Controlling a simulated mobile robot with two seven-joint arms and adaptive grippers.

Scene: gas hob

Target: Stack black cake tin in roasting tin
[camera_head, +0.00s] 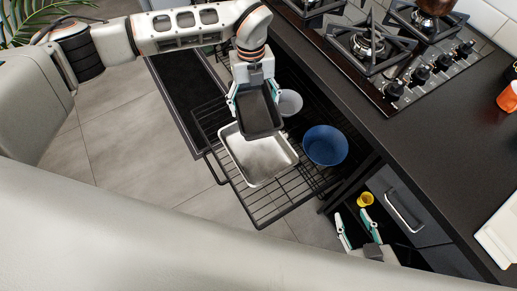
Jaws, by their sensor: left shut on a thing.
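The black cake tin (260,117) is held by my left gripper (255,95), whose fingers are shut on it. The tin hangs tilted over the back part of the roasting tin. The roasting tin (262,160) is a silver rectangular pan lying on the pulled-out oven rack. The cake tin hides part of its far edge; whether the two touch is unclear. My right gripper (353,215) is open and empty at the lower right, below the counter, close to a yellow cup.
A blue bowl (325,146) stands on the rack right of the roasting tin, and a pale grey bowl (289,103) stands behind it. The yellow cup (366,199) is near the drawer (405,207). The oven door (185,95) hangs open. The counter with the hob (370,45) borders the right.

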